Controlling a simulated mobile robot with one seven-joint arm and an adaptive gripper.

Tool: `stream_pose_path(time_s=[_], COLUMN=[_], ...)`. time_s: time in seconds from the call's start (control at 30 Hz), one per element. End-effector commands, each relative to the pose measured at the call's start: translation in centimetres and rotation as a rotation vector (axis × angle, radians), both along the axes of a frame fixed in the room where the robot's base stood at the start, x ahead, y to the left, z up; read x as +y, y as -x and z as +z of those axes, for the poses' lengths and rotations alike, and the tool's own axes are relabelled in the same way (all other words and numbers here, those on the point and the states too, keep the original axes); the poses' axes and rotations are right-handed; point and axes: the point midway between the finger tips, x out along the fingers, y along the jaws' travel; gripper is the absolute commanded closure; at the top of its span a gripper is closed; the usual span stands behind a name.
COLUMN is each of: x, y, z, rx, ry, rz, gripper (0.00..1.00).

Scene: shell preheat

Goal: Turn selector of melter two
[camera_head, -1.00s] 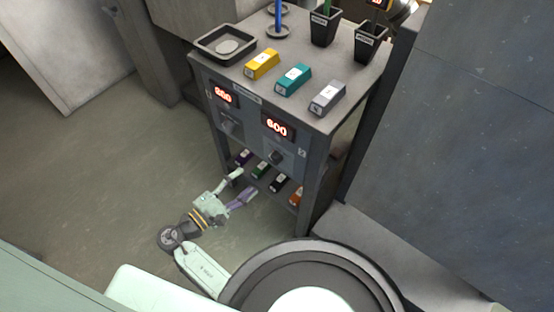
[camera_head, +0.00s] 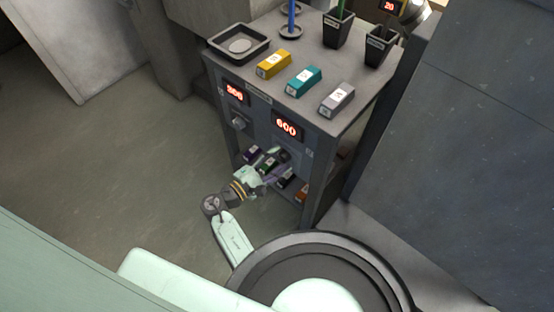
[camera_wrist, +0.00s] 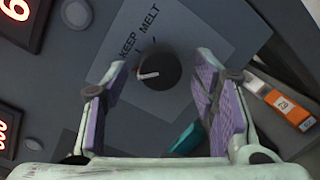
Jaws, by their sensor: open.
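The selector of melter two is a round black knob (camera_wrist: 157,70) with a white pointer line, on a lighter plate marked KEEP and MELT in the wrist view. The line lies nearly level there. My gripper (camera_wrist: 163,64) is open, with its purple-padded fingers on either side of the knob and visible gaps between; contact does not show. In the head view my gripper (camera_head: 275,163) is at the front panel below the right display (camera_head: 287,127), which reads 600. It hides the knob there.
The left display (camera_head: 236,92) reads about 300, with another selector (camera_head: 240,122) below. Yellow (camera_head: 274,64), teal (camera_head: 304,81) and grey (camera_head: 337,99) blocks and a black tray (camera_head: 238,43) are on top. Several labelled blocks lie on the shelf beneath. A dark wall stands right.

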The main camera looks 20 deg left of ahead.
Motion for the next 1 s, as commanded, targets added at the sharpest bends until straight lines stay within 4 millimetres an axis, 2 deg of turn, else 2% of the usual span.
stream_pose_path(time_s=[0.07, 0.17, 0.8, 1.0], x=[0.01, 0.01, 0.03, 0.02], y=[0.01, 0.02, 0.04, 0.05], z=[-0.01, 0.00, 0.01, -0.06], rx=[0.000, 0.000, 0.000, -0.005], ry=[0.000, 0.000, 0.000, -0.013], rz=[0.000, 0.000, 0.000, 0.000], gripper=[0.47, 0.53, 0.95, 0.95])
